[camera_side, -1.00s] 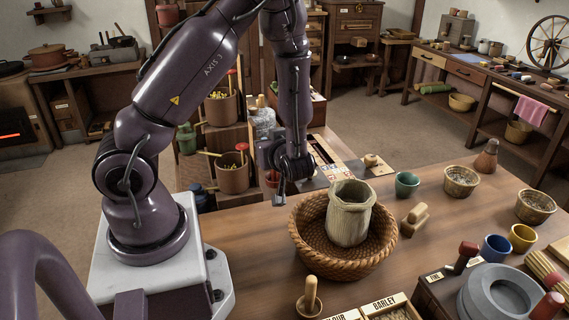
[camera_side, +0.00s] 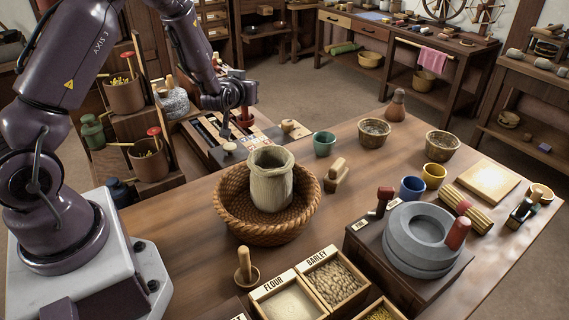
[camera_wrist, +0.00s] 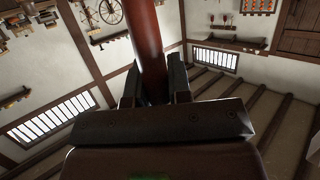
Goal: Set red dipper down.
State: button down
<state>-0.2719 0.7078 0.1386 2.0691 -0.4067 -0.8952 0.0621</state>
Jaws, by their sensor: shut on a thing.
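In the wrist view a smooth dark red shaft (camera_wrist: 146,45), the red dipper's as it seems, stands between the two dark fingers of my gripper (camera_wrist: 155,85), which are shut on it. In the side view my gripper (camera_side: 241,101) is above the long tray at the back left of the table, behind the wicker basket. A small red part (camera_side: 243,119) shows just under the fingers. The dipper's far end is out of the wrist view, and its full shape cannot be made out.
The wicker basket (camera_side: 230,215) holds a tall pale sack (camera_side: 270,180). The compartmented tray (camera_side: 203,140) lies under my gripper. A green cup (camera_side: 324,143) and a wooden scoop (camera_side: 336,176) stand to the right. The quern (camera_side: 423,235) is at front right. Bare tabletop (camera_side: 180,240) lies left of the basket.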

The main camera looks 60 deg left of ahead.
jog(key=w+d+m+t+h, duration=0.4)
jog(key=w+d+m+h, duration=0.4)
jog(key=m+h, duration=0.25)
jog(key=shift+h, duration=0.95)
jog(key=shift+s+d+f, duration=0.1)
jog(key=shift+d+f, duration=0.1)
jog(key=shift+f, duration=1.6)
jog(key=shift+s+d+f, duration=0.1)
jog(key=shift+d+f, duration=0.05)
jog(key=shift+f, duration=1.7)
jog(key=shift+s+d+f, duration=0.1)
jog(key=shift+d+f, duration=0.1)
jog(key=shift+f, duration=1.6)
jog(key=shift+f, duration=0.15)
jog(key=c, duration=1.1)
grip_release()
jog(key=shift+o, duration=0.2)
